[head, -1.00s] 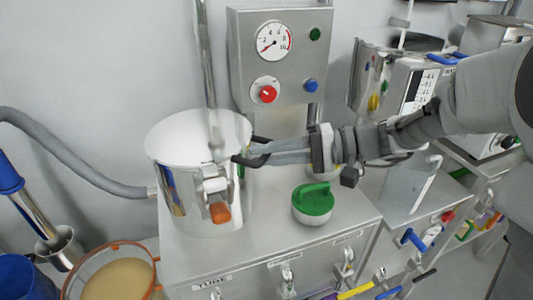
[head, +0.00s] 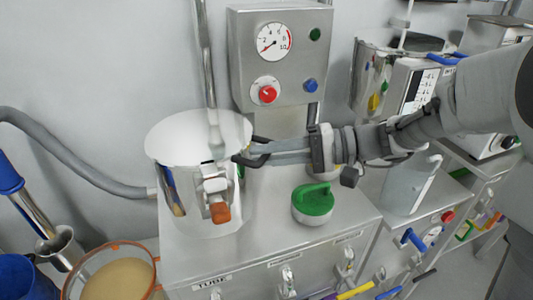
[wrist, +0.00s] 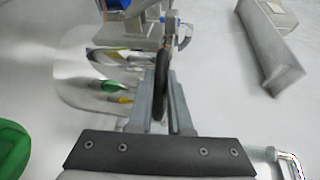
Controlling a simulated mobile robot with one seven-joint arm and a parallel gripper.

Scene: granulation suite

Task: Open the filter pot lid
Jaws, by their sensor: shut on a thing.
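The filter pot (head: 172,190) is a shiny round metal vessel on the steel cabinet, left of the middle in the head view. Its pale round lid (head: 178,138) lies over the top and looks closed. A latch with an orange tab (head: 220,212) is on the pot's front. My gripper (head: 264,154) reaches in from the right and is shut on a black handle (head: 258,140) at the pot's right side. In the wrist view the dark handle (wrist: 161,75) stands edge-on between my two fingers (wrist: 163,92). The handle's joint with the lid is unclear.
A gauge panel (head: 282,60) rises behind. A vertical pipe (head: 207,70) stands over the pot. A grey hose (head: 75,158) runs to its left side. A sieve (head: 118,275) is at lower left.

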